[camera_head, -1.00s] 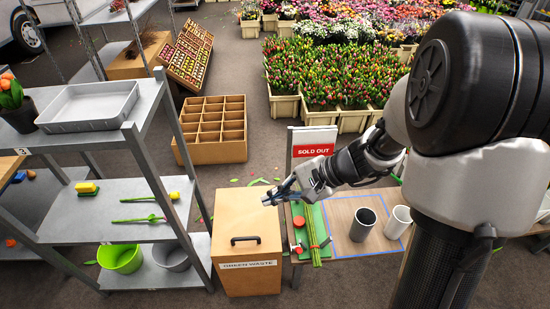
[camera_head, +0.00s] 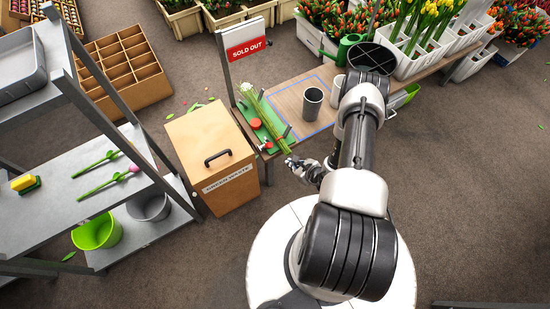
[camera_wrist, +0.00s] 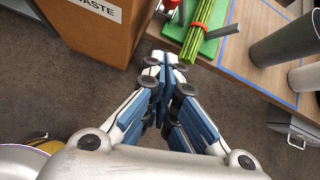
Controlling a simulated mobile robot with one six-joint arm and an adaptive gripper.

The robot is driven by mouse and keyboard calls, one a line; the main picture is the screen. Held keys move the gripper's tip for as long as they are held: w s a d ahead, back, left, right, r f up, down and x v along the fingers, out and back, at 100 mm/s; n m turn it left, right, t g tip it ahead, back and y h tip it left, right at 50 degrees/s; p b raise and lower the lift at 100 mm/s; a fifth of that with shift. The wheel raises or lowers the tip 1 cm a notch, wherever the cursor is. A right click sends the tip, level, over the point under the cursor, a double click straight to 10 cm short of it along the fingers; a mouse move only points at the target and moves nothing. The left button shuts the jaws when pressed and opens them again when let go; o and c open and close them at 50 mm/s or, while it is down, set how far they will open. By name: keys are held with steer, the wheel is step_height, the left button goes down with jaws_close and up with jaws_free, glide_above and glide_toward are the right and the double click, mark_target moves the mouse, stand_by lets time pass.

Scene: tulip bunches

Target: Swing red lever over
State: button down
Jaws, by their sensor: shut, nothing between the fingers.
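A green board (camera_head: 262,119) lies at the left end of the wooden table, with a bundle of green stems (camera_head: 266,117) along it. Red round parts (camera_head: 255,122) show on the board's left side, one nearer the front edge; I cannot tell which belongs to the lever. In the wrist view, a red part (camera_wrist: 170,4) is cut by the top edge, left of the stems (camera_wrist: 192,43), which have a red band. My gripper (camera_head: 291,162) is shut and empty, just off the table's front edge. It also shows in the wrist view (camera_wrist: 169,74), below the board's near end.
The green waste box (camera_head: 209,148) stands left of the table. A dark grey cup (camera_head: 312,103) stands on a blue-outlined area, with a white cup (camera_head: 337,85) to its right. A sold-out sign (camera_head: 246,42) rises behind the board. Open floor lies in front.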

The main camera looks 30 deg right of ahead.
steer(key=w+a+f+b, duration=0.1)
steer(key=w+f+b, duration=0.3)
steer(key=w, duration=0.5)
steer(key=shift+w+a+f, duration=0.25)
steer(key=shift+w+f, duration=0.15)
steer(key=shift+f, duration=0.5)
